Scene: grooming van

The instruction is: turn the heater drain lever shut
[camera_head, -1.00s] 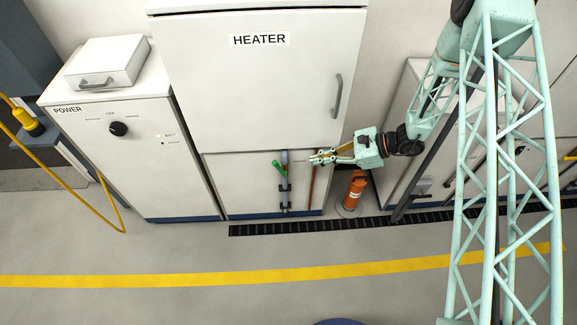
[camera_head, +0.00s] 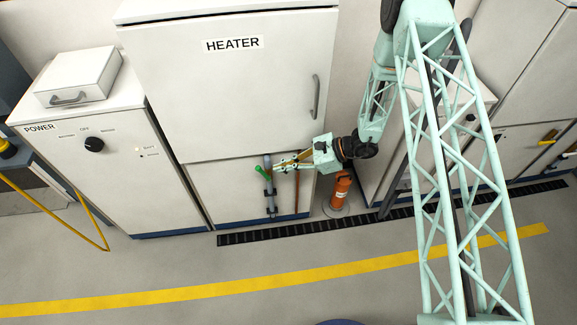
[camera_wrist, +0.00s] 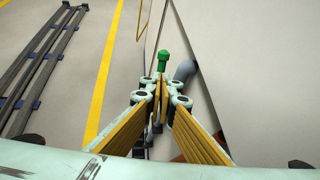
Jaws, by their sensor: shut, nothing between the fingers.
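The heater (camera_head: 225,85) is a white cabinet with a labelled upper door. In its lower recess stands a vertical grey drain pipe (camera_head: 271,205) with a green lever (camera_head: 260,169), tilted up and to the left. My gripper (camera_head: 275,168) is shut and empty, reaching in from the right, with its tips at the pipe's upper part, close to the lever. In the wrist view the green lever (camera_wrist: 163,60) shows just beyond the shut fingertips (camera_wrist: 162,88). The grey pipe's bend (camera_wrist: 185,70) is just right of them. I cannot tell whether the tips touch either.
A thin copper-brown pipe (camera_head: 297,195) runs right of the drain pipe. An orange cylinder (camera_head: 341,192) stands on the floor below my wrist. The power cabinet (camera_head: 105,165) is at left. A black floor grate (camera_head: 300,228) runs in front; the floor with the yellow line (camera_head: 250,286) is clear.

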